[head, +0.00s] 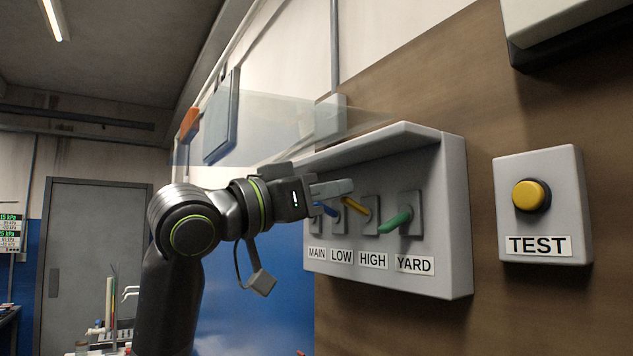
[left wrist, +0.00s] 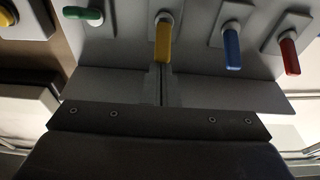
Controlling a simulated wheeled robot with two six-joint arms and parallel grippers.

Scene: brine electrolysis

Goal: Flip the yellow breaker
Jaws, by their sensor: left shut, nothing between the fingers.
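The yellow breaker (head: 355,206) is a lever above the HIGH label (head: 373,261) on a grey breaker box (head: 458,215). In the head view it slants up and outward from its mount. It also shows at the top middle of the left wrist view (left wrist: 163,40). My left gripper (head: 346,187) is shut and empty, with its fingertips close to the yellow lever. In the left wrist view the closed fingers (left wrist: 160,72) line up with it; I cannot tell whether they touch. My right gripper is not in view.
A blue lever (head: 328,209) and a green lever (head: 396,221) flank the yellow one. The green one slants down. A red lever (left wrist: 289,56) shows in the left wrist view. The box's hood (head: 375,145) overhangs the levers. A TEST button (head: 530,195) is mounted to the right.

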